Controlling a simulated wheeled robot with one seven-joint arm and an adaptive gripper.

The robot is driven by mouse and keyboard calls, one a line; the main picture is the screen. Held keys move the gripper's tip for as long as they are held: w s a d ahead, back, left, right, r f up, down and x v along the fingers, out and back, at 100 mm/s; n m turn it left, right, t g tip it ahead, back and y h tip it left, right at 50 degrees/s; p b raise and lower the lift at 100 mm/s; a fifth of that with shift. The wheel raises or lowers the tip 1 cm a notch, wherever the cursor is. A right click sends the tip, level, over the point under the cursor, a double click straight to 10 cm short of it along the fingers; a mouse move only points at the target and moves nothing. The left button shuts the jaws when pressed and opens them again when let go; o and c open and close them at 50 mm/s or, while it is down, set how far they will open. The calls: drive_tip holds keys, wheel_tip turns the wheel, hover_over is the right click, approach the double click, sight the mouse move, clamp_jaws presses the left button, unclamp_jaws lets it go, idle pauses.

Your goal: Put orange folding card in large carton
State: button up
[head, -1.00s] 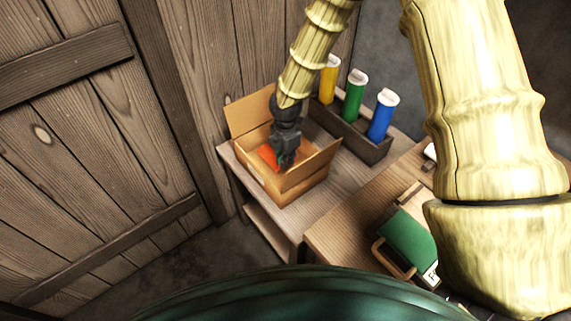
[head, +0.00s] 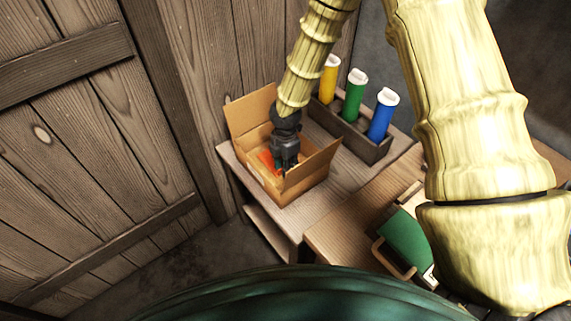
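The large carton (head: 293,193) is an open brown cardboard box with raised flaps, standing on the wooden side table near the plank wall. The orange folding card (head: 266,159) shows inside the carton, beside and partly behind my gripper. My gripper (head: 284,170) is dark and points down into the carton. Its fingers are small and partly lost against the box, so I cannot tell whether they are open or shut, or whether they touch the card.
A dark wooden holder (head: 350,133) with yellow (head: 329,80), green (head: 354,96) and blue (head: 382,114) tubes stands just behind the carton. A green item (head: 405,240) with a wooden frame lies on the nearer table. The side table (head: 335,190) is bare right of the carton.

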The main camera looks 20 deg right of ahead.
drive_tip(key=shift+r, duration=0.1)
wheel_tip(320, 180, up, 12)
idle(0.5)
idle(1.1)
